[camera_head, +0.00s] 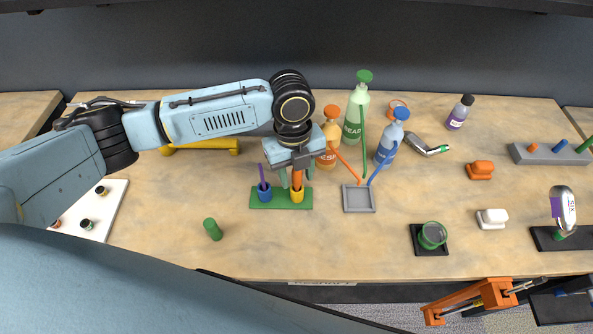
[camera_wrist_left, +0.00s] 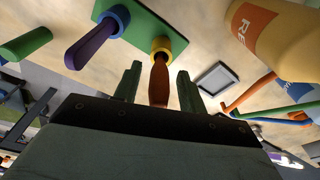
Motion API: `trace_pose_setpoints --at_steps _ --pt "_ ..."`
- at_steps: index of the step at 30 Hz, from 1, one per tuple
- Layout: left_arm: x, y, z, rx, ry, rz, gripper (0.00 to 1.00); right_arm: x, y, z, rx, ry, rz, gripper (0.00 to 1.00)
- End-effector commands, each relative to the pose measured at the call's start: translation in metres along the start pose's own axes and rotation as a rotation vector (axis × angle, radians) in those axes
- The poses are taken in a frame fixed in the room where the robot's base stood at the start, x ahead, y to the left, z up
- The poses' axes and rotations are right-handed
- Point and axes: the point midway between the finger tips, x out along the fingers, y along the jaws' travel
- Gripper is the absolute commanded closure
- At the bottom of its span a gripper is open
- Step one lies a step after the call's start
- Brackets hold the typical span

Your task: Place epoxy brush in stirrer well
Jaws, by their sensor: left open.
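A green holder block (camera_head: 276,205) on the bench carries a blue cup (camera_head: 264,194) and a yellow cup (camera_head: 297,196). A purple-handled tool (camera_head: 262,173) stands tilted in the blue cup. An orange-handled tool (camera_head: 297,184) stands in the yellow cup. The frames do not label which is the epoxy brush. My left gripper (camera_head: 297,176) is open above the yellow cup. In the left wrist view its two green fingers (camera_wrist_left: 160,88) stand on either side of the orange handle (camera_wrist_left: 159,72), with gaps visible. The purple handle (camera_wrist_left: 90,43) is outside the fingers. My right gripper is not in view.
Orange (camera_head: 328,150), green (camera_head: 354,125) and blue (camera_head: 389,145) bottles stand close to the right, behind a grey tray (camera_head: 359,199). A yellow bar (camera_head: 215,145) lies behind my left arm. Bare bench lies in front of the holder.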

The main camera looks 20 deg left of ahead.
Motion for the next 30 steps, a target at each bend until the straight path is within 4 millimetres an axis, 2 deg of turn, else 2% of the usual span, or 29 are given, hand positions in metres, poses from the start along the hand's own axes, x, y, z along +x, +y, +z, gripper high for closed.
trace_pose_setpoints --at_steps 4,7,15,21,25,30 --pt "-0.006 0.000 0.001 0.000 -0.001 -0.002 0.59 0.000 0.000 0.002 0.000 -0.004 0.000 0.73" --pt "-0.019 -0.001 0.001 0.000 -0.002 -0.003 0.59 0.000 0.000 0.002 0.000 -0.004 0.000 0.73" --pt "-0.076 -0.001 0.001 0.001 -0.002 -0.005 0.59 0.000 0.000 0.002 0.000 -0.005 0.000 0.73" --pt "-0.108 -0.001 0.001 -0.001 0.000 -0.002 0.59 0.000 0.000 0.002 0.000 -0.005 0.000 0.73" --pt "-0.118 -0.001 0.000 0.000 0.000 -0.002 0.59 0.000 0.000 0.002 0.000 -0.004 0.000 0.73" --pt "-0.121 0.000 0.000 0.000 0.001 -0.001 0.59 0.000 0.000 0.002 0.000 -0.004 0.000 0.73"
